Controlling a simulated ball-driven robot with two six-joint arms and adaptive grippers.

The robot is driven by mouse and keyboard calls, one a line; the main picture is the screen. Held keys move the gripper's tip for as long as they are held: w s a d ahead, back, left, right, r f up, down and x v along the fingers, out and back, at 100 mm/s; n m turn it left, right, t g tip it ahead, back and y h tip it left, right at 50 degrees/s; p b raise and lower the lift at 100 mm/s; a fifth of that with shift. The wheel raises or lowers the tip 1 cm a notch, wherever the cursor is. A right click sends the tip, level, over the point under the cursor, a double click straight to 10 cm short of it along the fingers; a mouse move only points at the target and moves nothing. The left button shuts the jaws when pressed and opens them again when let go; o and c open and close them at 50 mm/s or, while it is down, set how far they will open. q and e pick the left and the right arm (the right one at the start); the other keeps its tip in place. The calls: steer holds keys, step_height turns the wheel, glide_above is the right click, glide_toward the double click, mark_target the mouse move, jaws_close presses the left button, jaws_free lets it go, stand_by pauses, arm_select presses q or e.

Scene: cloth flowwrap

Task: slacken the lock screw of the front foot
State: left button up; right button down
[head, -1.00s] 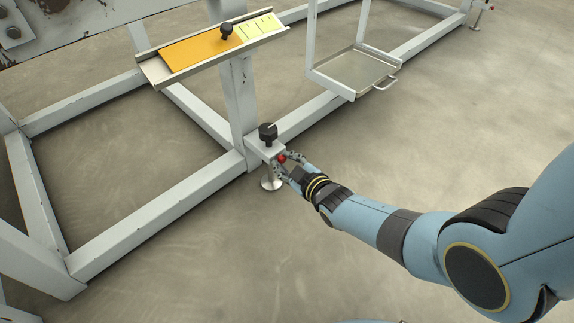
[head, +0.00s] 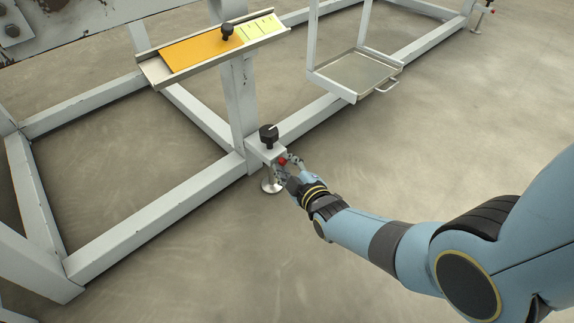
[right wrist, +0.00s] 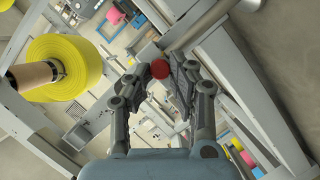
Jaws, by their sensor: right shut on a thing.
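The front foot (head: 271,185) has a round metal disc on the floor beneath a bracket at the frame's corner. A black knob (head: 268,133) stands upright on top of the bracket. The lock screw's red head (head: 282,161) sticks out of the bracket's right side; it also shows in the right wrist view (right wrist: 160,69). My right gripper (head: 289,166) is shut on the red head, one finger to each side of it. The fingers partly hide the screw and the foot's stem. My left gripper is not in view.
Pale frame beams (head: 150,215) run along the floor left of the foot. Above are a sloped tray with an orange plate (head: 195,52) and a hanging metal tray (head: 355,72). Another foot (head: 476,27) stands at the far right. The floor (head: 470,130) to the right is clear.

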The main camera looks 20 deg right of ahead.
steer(key=c, duration=1.2)
jaws_free()
steer(key=v, duration=1.2)
